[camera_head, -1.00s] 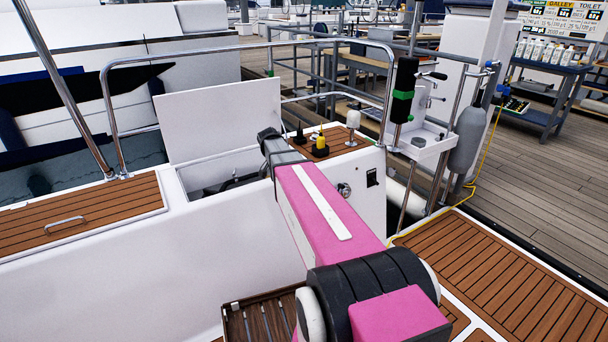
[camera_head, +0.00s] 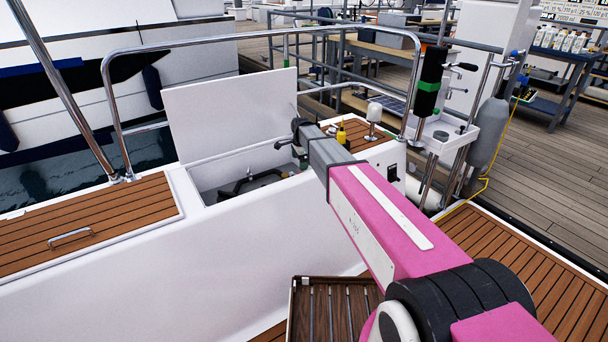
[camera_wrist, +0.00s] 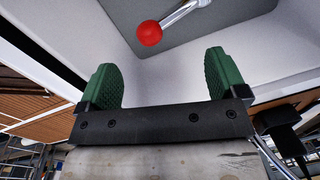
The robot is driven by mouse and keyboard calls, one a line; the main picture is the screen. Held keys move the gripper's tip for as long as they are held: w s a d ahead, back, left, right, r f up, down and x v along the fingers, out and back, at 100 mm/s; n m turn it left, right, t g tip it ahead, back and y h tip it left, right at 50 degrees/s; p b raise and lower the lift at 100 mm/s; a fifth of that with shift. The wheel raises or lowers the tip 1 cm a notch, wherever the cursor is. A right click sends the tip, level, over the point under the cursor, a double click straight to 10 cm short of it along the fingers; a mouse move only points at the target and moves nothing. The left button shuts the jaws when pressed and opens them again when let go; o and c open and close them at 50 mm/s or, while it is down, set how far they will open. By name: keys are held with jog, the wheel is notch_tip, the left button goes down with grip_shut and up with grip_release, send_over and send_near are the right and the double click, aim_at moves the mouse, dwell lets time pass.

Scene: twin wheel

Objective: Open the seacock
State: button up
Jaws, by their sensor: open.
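In the wrist view a red ball knob (camera_wrist: 150,33) sits on the end of a shiny metal lever (camera_wrist: 183,12), which I take to be the seacock handle. It lies beyond the fingertips of my gripper (camera_wrist: 162,72), roughly between their directions and apart from them. The green-padded fingers are wide open and empty. The valve body is out of frame there. In the head view my gripper (camera_head: 290,150) is over the right end of the open locker (camera_head: 212,190). I cannot make out the red knob in that view.
The locker's white lid (camera_head: 232,122) stands raised behind the opening. Dark fittings (camera_head: 252,182) lie inside the locker. A steel rail (camera_head: 240,38) arches behind it. A yellow bottle (camera_head: 341,133) and a white-topped fitting (camera_head: 374,112) stand on the teak top to the right.

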jog(key=f, duration=0.8)
jog(key=shift+w+a+f, duration=0.15)
jog(key=shift+w+a, duration=0.1)
jog(key=shift+w, duration=0.15)
jog(key=shift+c, duration=0.3)
jog(key=c, duration=1.2)
